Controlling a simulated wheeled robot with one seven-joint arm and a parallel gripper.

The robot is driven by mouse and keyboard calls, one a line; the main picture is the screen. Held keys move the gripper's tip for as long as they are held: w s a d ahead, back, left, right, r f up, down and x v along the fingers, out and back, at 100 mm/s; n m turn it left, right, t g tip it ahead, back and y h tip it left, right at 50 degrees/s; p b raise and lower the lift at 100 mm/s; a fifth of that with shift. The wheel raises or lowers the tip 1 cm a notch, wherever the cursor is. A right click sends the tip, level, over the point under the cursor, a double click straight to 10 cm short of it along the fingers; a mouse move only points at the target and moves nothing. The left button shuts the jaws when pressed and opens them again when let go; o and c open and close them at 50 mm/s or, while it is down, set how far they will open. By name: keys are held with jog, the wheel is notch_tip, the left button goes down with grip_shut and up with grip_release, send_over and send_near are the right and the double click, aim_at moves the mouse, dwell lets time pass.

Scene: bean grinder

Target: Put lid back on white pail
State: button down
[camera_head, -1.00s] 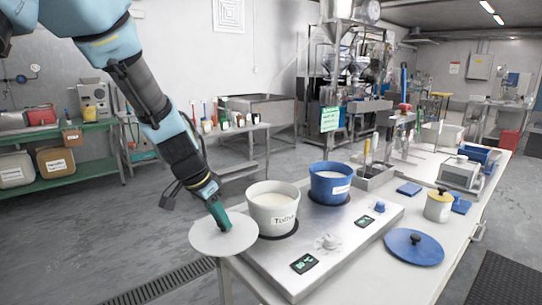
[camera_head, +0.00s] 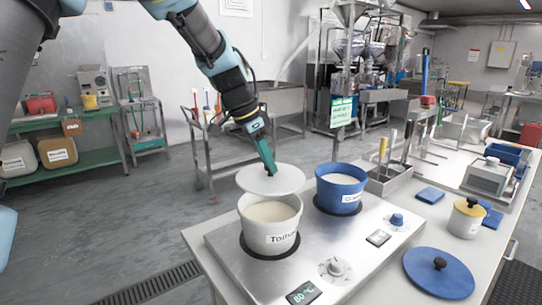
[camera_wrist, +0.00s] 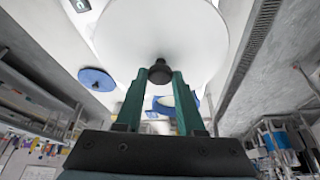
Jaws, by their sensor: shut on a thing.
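The white pail (camera_head: 268,236) stands on the left plate of the steel heater, open, with pale liquid inside. The round white lid (camera_head: 262,180) is held above the pail, over its back rim, and looks roughly level. My gripper (camera_head: 270,172) is shut on the lid's dark knob (camera_wrist: 160,72), which shows between the green fingers in the wrist view. The white lid (camera_wrist: 160,35) fills the upper middle of that view and hides the white pail there. Whether the lid touches the rim is hard to tell.
A blue pail (camera_head: 340,190) stands close on the right, also open. The blue lid (camera_head: 438,273) lies on the table at the front right. A small pot with a yellow lid (camera_head: 467,215) stands behind it. Knobs and displays line the heater's front (camera_head: 345,255).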

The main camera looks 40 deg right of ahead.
aim_at(264, 177)
jog(key=shift+f+b, duration=2.1)
jog(key=shift+f, duration=1)
jog(key=shift+a+b, duration=0.1)
jog(key=shift+b, duration=0.2)
jog(key=shift+f+b, duration=0.15)
jog(key=shift+b, duration=0.3)
dwell(0.5)
grip_release()
dwell(0.5)
jog(key=shift+r+p, duration=2.25)
jog(key=shift+r, duration=1.3)
